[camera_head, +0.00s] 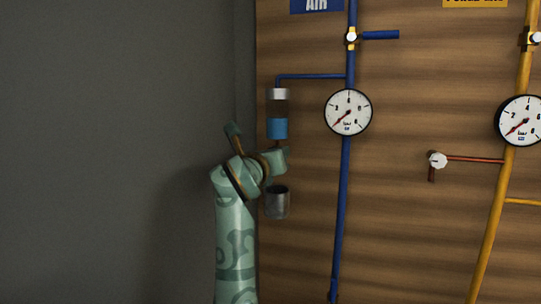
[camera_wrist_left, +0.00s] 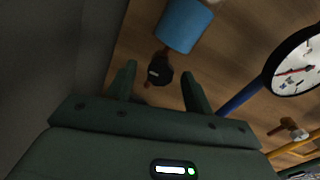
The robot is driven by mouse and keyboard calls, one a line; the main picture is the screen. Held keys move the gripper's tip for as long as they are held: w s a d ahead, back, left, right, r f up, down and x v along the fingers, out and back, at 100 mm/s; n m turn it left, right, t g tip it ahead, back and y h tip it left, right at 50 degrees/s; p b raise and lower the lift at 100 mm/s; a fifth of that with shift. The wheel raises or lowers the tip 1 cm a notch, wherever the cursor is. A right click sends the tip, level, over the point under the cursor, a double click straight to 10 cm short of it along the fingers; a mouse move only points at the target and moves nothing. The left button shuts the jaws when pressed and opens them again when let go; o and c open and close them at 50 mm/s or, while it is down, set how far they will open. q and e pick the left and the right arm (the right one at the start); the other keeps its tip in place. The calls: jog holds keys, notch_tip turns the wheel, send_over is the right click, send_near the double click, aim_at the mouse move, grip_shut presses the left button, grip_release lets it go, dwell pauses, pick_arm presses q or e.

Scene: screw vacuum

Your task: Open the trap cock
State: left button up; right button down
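The trap (camera_head: 277,128) is a small upright cylinder with a white cap, brownish clear upper part and blue lower part, on a blue branch pipe. Its blue part (camera_wrist_left: 184,24) shows large in the left wrist view. Below it is the trap cock, a dark round knob (camera_wrist_left: 159,74) on a brownish stem, mostly hidden behind my gripper in the head view. My left gripper (camera_wrist_left: 160,86) is open, its two fingers apart on either side of the knob's near side; I cannot tell if either touches it. In the head view the gripper (camera_head: 276,160) is just under the trap. My right gripper is not in view.
A grey metal cup (camera_head: 277,203) is below the trap, close to my left wrist. A blue pipe (camera_head: 344,190) with a gauge (camera_head: 348,112) and a valve with a blue handle (camera_head: 380,35) is to the right. A yellow pipe (camera_head: 497,210) with a gauge (camera_head: 520,121) stands farther right.

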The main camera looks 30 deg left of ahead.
pick_arm(q)
jog(key=c, duration=0.9)
jog(key=n+b, duration=0.5)
jog(key=b, duration=0.2)
jog(key=shift+n+b, duration=0.3)
jog(key=o, duration=1)
jog(key=shift+c, duration=0.2)
jog(key=shift+s, duration=0.1)
